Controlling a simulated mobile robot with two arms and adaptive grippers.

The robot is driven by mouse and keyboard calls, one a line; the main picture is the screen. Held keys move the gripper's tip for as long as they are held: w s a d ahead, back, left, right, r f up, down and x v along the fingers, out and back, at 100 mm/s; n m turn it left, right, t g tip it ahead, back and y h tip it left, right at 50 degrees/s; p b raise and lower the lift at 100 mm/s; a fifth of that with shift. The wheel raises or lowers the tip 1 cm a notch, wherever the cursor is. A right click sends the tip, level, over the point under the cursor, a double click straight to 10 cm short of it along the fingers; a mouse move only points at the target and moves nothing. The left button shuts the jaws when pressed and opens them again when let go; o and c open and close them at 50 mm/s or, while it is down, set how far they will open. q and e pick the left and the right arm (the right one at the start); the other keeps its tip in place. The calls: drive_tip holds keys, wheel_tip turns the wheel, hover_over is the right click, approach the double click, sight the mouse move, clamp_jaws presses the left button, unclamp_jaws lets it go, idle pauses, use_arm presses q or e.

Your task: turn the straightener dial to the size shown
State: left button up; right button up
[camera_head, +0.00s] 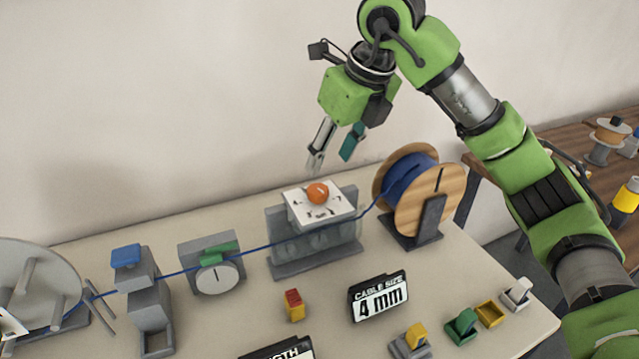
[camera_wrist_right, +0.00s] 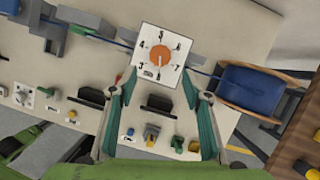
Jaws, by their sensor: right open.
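The straightener dial (camera_head: 317,193) is an orange knob on a white plate (camera_head: 335,213) with numbers around it, on top of the grey straightener (camera_head: 287,257). In the right wrist view the knob (camera_wrist_right: 160,60) has numbers from 3 to 8 around it; where its mark points is too small to tell surely. A black sign (camera_head: 378,297) reads "CABLE SIZE 4 mm". My right gripper (camera_head: 334,153) is open and empty, above the dial and apart from it. In the wrist view its fingers (camera_wrist_right: 159,78) spread on both sides below the dial plate. My left gripper is not in view.
A blue cable (camera_head: 262,247) runs from the wooden spool (camera_head: 435,200) through the straightener to the left. A grey gauge block (camera_head: 212,265), a red-topped block (camera_head: 294,305) and several small coloured blocks stand on the table. The air around the dial is clear.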

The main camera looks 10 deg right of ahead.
sight(318, 189)
drive_tip(key=p+x, duration=0.1)
drive_tip(key=x, duration=0.8)
drive_tip(key=shift+f, duration=0.15)
drive_tip(key=c, duration=1.1)
